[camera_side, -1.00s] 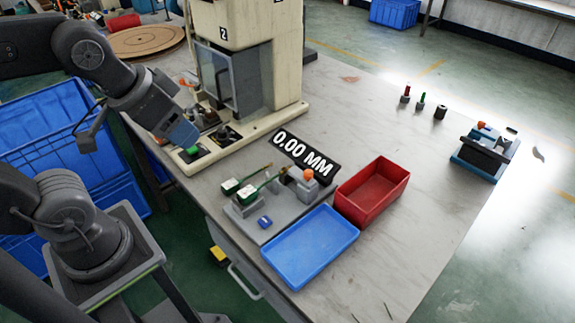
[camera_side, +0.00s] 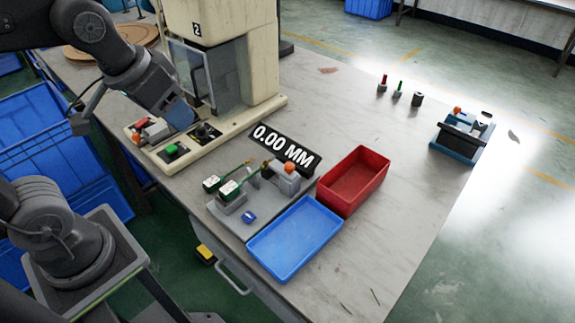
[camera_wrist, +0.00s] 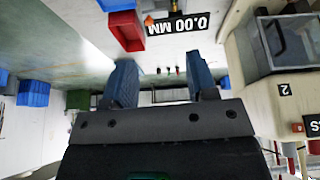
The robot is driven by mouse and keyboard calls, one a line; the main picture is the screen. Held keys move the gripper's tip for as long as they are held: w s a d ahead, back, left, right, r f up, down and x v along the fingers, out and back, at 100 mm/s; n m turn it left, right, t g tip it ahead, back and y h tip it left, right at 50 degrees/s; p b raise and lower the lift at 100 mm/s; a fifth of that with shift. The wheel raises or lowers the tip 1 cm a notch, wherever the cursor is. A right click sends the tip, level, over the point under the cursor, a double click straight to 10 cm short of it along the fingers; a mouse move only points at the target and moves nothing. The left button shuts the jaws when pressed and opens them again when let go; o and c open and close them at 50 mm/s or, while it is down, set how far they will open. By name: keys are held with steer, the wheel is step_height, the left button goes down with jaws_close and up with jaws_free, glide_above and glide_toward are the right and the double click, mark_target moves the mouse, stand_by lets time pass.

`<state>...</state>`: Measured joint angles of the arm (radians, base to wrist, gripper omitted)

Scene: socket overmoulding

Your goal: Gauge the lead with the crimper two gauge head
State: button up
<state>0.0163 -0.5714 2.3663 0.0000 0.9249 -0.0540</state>
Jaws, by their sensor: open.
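The gauge head (camera_side: 285,178) stands on a grey plate (camera_side: 262,207) in the side view, with an orange knob and a black display (camera_side: 287,147) reading 0.00 MM. Two green leads with pale housings lie beside it: a rear lead (camera_side: 212,183) and a front lead (camera_side: 229,189). Whether either touches the gauge jaws is too small to tell. Crimper two (camera_side: 215,50), a cream press marked 2, stands behind. My gripper (camera_side: 180,112) hangs in front of its window, above its base. In the wrist view my gripper (camera_wrist: 162,85) has its blue fingers apart, with nothing between them.
A red bin (camera_side: 353,181) and a shallow blue tray (camera_side: 295,240) sit beside the gauge plate. A blue-based fixture (camera_side: 461,137) and several small pegs (camera_side: 398,92) stand at the far right. The table's middle right is clear.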

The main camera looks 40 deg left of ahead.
steer(key=w+d+f+n+g, duration=0.1)
steer(key=w+d+f+g, duration=0.1)
steer(key=w, duration=1)
steer(key=n+g, duration=0.2)
steer(key=g, duration=0.1)
glide_above(289, 164)
step_height(289, 164, down, 11)
step_height(289, 164, down, 13)
steer(key=shift+r, duration=0.15)
jaws_close()
